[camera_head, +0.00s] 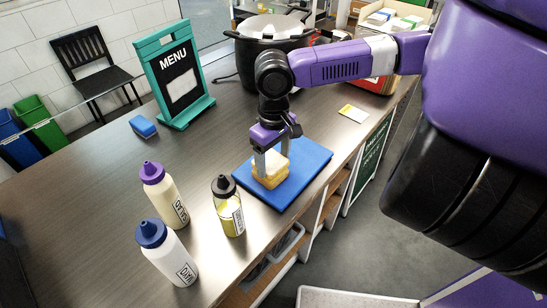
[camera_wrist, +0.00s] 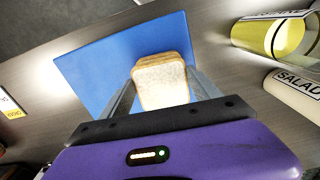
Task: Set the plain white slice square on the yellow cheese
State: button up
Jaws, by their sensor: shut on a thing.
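My gripper (camera_head: 272,165) is shut on a pale white slice (camera_head: 273,161), one finger on each side. The slice also shows between the fingers in the wrist view (camera_wrist: 162,88). It is at the top of a small bread stack (camera_head: 269,181) on the blue board (camera_head: 309,160). In the wrist view, a browner slice edge (camera_wrist: 158,58) shows just beyond and under the white slice, roughly in line with it. The yellow cheese cannot be told apart from the stack's yellowish-brown layers. Whether the white slice touches what lies below is unclear.
A yellow-filled bottle (camera_head: 228,207) stands close left of the board. A purple-capped bottle (camera_head: 164,194) and a blue-capped bottle (camera_head: 166,252) stand farther left. A menu stand (camera_head: 176,75), blue sponge (camera_head: 143,126) and black pot (camera_head: 245,57) are behind. The counter's edge runs near the board's right.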

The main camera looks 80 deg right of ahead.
jog(key=shift+f, duration=0.55)
jog(key=o, duration=1.4)
jog(key=shift+r+b, duration=0.6)
jog(key=shift+r, duration=3.35)
